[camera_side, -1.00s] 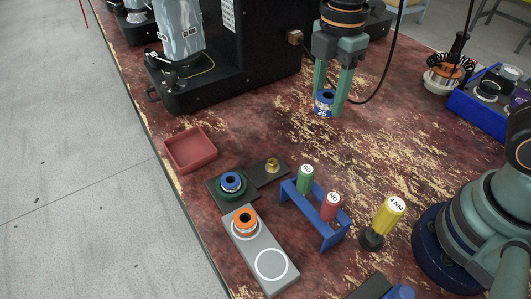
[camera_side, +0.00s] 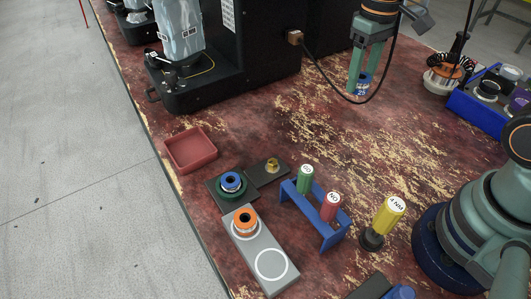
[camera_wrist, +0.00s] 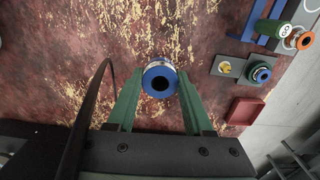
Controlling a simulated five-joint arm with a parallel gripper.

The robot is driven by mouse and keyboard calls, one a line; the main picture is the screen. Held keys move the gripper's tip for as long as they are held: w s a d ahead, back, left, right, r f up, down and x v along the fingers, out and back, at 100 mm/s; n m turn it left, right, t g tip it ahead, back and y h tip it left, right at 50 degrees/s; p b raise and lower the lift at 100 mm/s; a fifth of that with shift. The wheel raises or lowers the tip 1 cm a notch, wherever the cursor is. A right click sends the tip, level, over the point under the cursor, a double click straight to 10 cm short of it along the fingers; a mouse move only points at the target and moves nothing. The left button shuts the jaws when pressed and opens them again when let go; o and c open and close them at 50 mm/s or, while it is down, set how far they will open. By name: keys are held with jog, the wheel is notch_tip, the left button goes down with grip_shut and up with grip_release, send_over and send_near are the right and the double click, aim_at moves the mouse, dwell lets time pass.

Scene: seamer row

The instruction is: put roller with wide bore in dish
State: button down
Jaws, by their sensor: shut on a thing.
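My gripper (camera_side: 361,84) is shut on a blue-and-white roller (camera_side: 362,86), held in the air over the back of the bench in the side view. In the wrist view the roller (camera_wrist: 161,79) sits between the green fingertips, its dark round bore facing the camera. The dish (camera_side: 190,149), a square red tray, stands empty at the left edge of the bench, well apart from my gripper. It also shows in the wrist view (camera_wrist: 244,112). Another blue-topped roller (camera_side: 230,182) sits on a green base, and an orange-topped roller (camera_side: 245,221) sits on a grey plate.
A blue rack (camera_side: 316,215) holds a green and a red handled tool. A yellow-handled tool (camera_side: 388,216) stands to its right. A black machine (camera_side: 245,50) stands at the back left. A black cable hangs near my gripper. The bench middle is clear.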

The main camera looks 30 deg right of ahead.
jog(key=shift+d, duration=0.2)
jog(key=shift+a, duration=0.15)
notch_tip(320, 180, up, 2)
send_over(315, 163)
jog(key=s+a, duration=0.2)
jog(key=f, duration=1.9)
jog(key=shift+a+f, duration=0.2)
jog(key=shift+f, duration=0.1)
jog(key=shift+f, duration=0.15)
jog(key=shift+c, duration=1.5)
grip_release()
